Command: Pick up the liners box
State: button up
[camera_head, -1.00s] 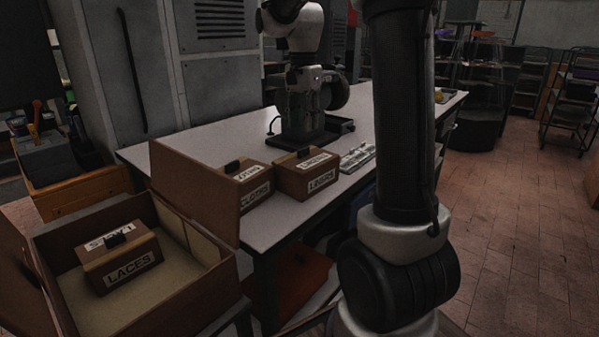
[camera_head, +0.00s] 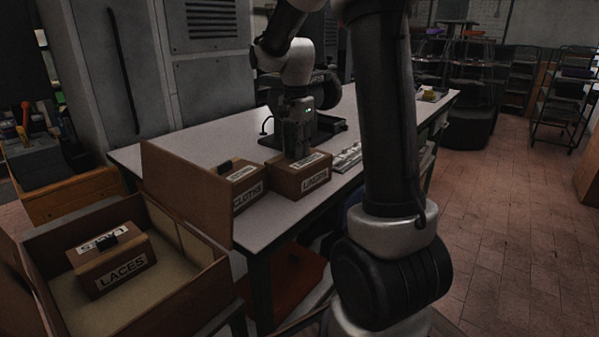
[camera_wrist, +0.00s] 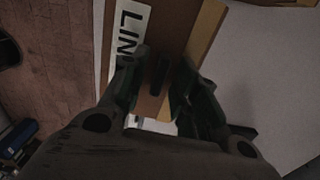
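The liners box (camera_head: 290,186) is a brown box with a white label on its front and another on top. It stands on the white table (camera_head: 202,148), near its front edge. My gripper (camera_head: 297,152) points down just over the box top. In the wrist view the liners box (camera_wrist: 172,30) shows its "LIN" label and a dark top handle (camera_wrist: 159,74). My gripper (camera_wrist: 160,85) is open, with one finger on each side of the handle. I cannot tell whether either finger touches it.
The cloths box (camera_head: 250,190) stands close left of the liners box, partly behind a raised carton flap (camera_head: 185,190). An open carton (camera_head: 185,296) at the front left holds the laces box (camera_head: 112,268). Small metal parts (camera_head: 348,157) lie to the right of the liners box.

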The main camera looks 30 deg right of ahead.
grip_shut()
